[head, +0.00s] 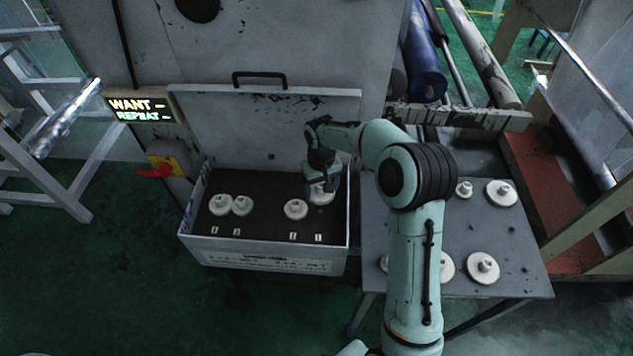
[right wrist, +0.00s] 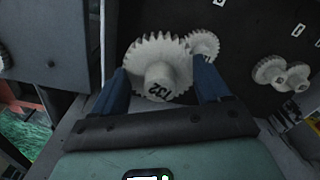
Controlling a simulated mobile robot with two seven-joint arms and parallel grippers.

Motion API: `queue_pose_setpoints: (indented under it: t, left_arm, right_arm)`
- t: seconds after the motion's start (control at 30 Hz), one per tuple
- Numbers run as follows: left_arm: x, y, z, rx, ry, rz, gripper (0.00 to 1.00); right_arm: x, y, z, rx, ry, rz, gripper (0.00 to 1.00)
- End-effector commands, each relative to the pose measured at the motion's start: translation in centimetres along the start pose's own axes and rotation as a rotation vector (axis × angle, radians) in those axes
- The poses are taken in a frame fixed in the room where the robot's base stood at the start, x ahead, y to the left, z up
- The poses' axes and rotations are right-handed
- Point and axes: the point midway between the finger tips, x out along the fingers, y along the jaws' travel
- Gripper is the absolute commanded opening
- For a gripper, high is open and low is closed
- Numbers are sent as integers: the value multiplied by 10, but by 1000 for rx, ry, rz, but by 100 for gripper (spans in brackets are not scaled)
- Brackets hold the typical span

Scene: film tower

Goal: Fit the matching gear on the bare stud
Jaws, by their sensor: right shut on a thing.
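My right gripper (head: 320,187) is inside the open box at its right end, pointing down. It is shut on a white gear (head: 322,196). In the right wrist view the gear (right wrist: 158,70) sits between the blue fingers, its hub marked with digits ending in 32. A second gear (right wrist: 203,43) shows just behind it; I cannot tell whether they touch. In the box stand a left gear (head: 220,205), a gear beside it (head: 242,206) and a third gear (head: 295,209). The bare stud cannot be made out clearly. My left gripper is not in view.
The box (head: 265,255) has a raised lid (head: 265,130) behind and small number labels along its front. A grey table (head: 505,245) on the right carries several white gears and small dark pegs. A lit sign (head: 138,108) reads WANT and REPEAT with dashes. A red-handled switch (head: 160,171) is left.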

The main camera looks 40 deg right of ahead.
Motion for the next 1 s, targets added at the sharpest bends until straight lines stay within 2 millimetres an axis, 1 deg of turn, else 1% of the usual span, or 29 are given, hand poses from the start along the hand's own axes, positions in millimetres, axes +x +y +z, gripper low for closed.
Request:
queue_pose_setpoints:
  t: [0.03, 0.6, 0.8, 1.0]
  left_arm:
    - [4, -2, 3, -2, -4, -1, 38]
    - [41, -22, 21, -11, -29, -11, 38]
    - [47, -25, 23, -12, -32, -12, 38]
    - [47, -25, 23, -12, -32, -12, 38]
  right_arm:
    - [6, 0, 1, 0, -2, 1, 43]
    - [71, 0, 1, 0, -3, 1, 43]
    - [83, 0, 0, -1, 0, 0, 43]
    - [83, 0, 0, 0, 1, 0, 43]
